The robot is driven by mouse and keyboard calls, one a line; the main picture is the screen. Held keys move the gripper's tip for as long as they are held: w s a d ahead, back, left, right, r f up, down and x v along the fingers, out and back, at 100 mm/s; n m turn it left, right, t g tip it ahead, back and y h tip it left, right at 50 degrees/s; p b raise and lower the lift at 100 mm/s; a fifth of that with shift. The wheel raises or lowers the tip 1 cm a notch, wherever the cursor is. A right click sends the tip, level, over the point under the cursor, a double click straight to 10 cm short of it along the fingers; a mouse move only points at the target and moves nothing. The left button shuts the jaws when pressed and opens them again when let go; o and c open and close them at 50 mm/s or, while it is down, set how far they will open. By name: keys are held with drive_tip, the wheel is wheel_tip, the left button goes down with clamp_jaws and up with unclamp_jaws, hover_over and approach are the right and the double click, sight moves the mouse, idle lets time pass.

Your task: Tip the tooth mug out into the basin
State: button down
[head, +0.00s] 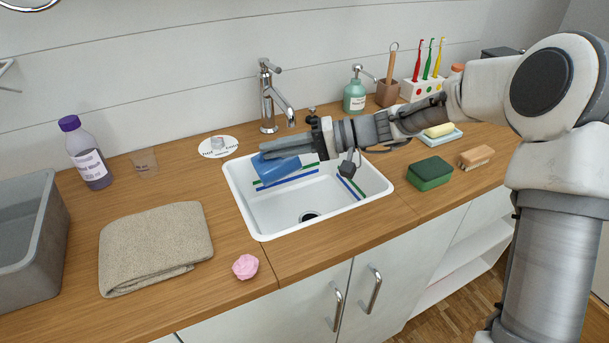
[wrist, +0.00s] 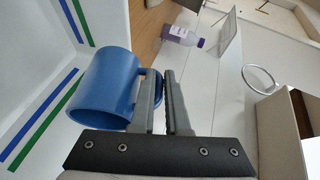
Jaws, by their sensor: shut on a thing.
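The blue tooth mug (head: 280,170) is over the white basin (head: 250,212), towards its back left part. My gripper (head: 288,143) is shut on the mug's handle, which shows between the fingers in the wrist view (wrist: 162,88). The mug (wrist: 105,78) lies about on its side, its mouth turned back towards my wrist and seemingly a little down. I cannot see anything inside or falling from it. Blue and green stripes (wrist: 42,122) run on the basin's inner walls. The dark drain (head: 309,216) is in view.
The chrome tap (head: 268,100) stands behind the basin. A folded towel (head: 155,245), a pink puff (head: 245,266), a purple-capped bottle (head: 88,155) and a grey bin (head: 30,235) are left. A green sponge (head: 430,173), brush (head: 475,157) and soap dish (head: 440,138) are right.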

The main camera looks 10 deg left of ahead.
drive_tip(key=shift+w+a+r+m+t+b, duration=0.2)
drive_tip(key=shift+r+m+t+b, duration=0.3)
drive_tip(key=shift+t, duration=0.3)
drive_tip(key=shift+w+a+r+m+t+b, duration=0.2)
drive_tip(key=shift+r+m+t+b, duration=0.25)
drive_tip(key=shift+t, duration=0.35)
idle(0.7)
